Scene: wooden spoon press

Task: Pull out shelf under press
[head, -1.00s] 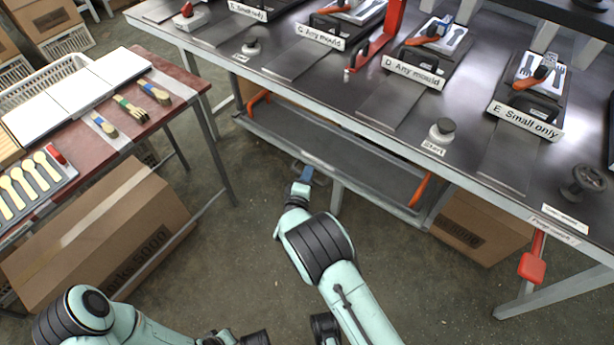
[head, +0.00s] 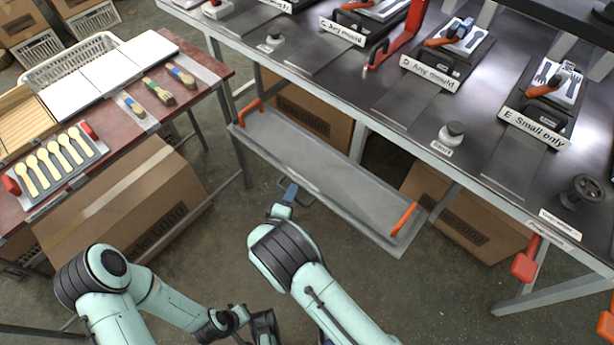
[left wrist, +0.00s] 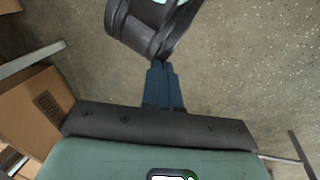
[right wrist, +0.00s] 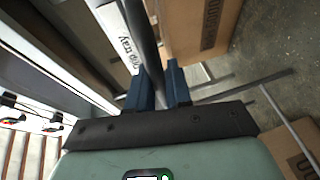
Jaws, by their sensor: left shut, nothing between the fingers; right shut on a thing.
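The shelf is a long grey metal tray (head: 330,175) under the press table, with an orange handle at each end. It juts out past the table's front edge. My right gripper (head: 290,190) is at the tray's front side, left of its middle. My left gripper (left wrist: 163,75) is shut and empty, low over the floor, away from the tray.
The press table (head: 400,120) with several mould stations stands above the tray. Cardboard boxes (head: 465,215) stand beneath it. At left, a red-topped table (head: 185,75) holds spoons and brushes above another box (head: 120,215). The floor before the tray is clear.

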